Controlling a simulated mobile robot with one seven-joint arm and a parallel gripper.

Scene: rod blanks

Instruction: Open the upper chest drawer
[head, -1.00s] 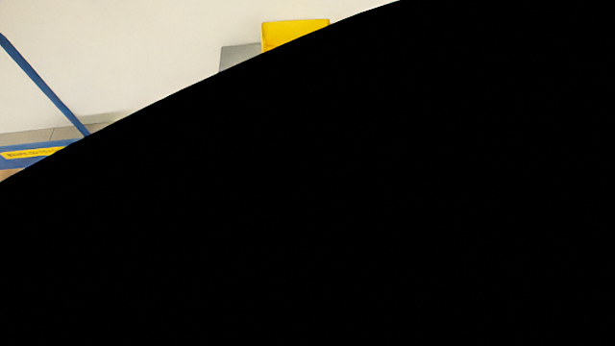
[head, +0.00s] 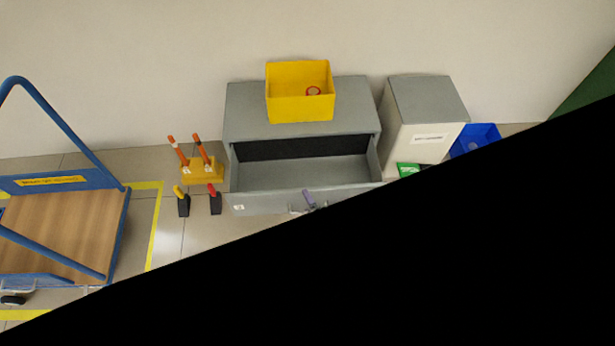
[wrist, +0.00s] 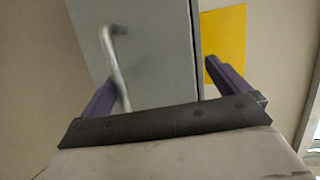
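The grey chest (head: 245,105) stands against the wall in the head view. Its upper drawer (head: 262,200) is pulled out, and the part of its inside that shows looks empty. The drawer's bar handle (head: 295,211) is partly hidden at the front. My gripper (head: 309,197) shows only as a purple finger at the drawer front. In the wrist view my gripper (wrist: 165,87) is open, with its two purple fingers wide apart. The silver handle (wrist: 115,65) lies between them, close to the left finger; I cannot tell whether they touch.
A yellow bin (head: 300,107) with a red ring in it stands on the chest. A grey-topped cabinet (head: 428,98) and blue bin (head: 474,140) are to the right. Orange-handled items on a yellow block (head: 203,172) and a blue trolley (head: 60,225) are left. Black hides the lower right.

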